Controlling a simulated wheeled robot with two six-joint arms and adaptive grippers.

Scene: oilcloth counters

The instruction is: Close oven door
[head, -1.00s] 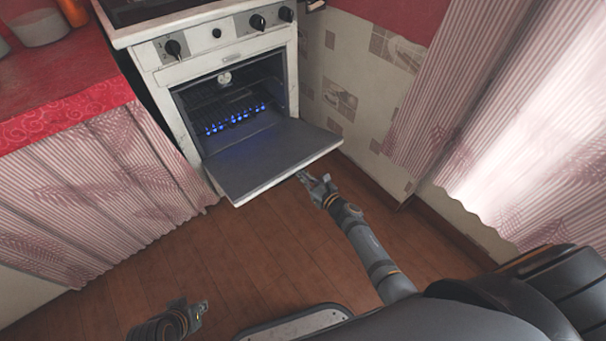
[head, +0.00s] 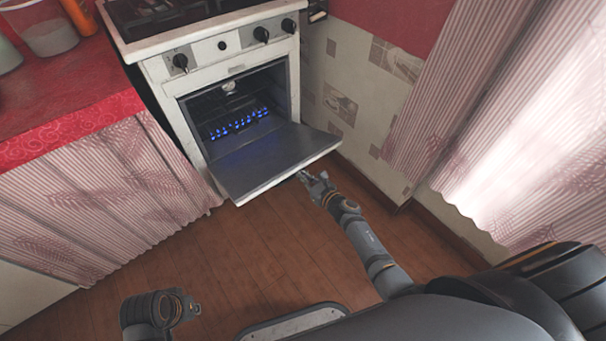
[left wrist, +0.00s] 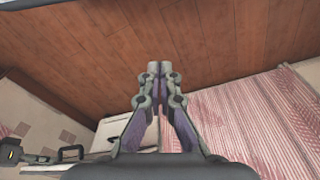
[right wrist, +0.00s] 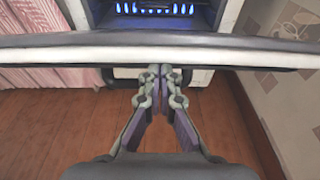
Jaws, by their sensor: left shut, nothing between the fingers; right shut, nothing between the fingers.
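The white oven (head: 160,80) stands at the back, with blue flames glowing in its cavity. Its door (head: 270,163) is open, folded down close to level. My right gripper (head: 306,178) is shut and empty at the front right edge of the door. In the right wrist view the door's white edge (right wrist: 220,57) runs across just ahead of the shut fingertips (right wrist: 160,70); I cannot tell whether they touch it. My left gripper (head: 194,306) is shut and empty, low over the floor at the lower left. In the left wrist view its fingertips (left wrist: 158,68) are together.
A red-topped counter (head: 60,100) with a pink curtain (head: 100,200) adjoins the oven on the left. A tiled wall (head: 350,90) and pink striped curtains (head: 450,110) lie to the right. The wooden floor (head: 240,240) before the door is clear.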

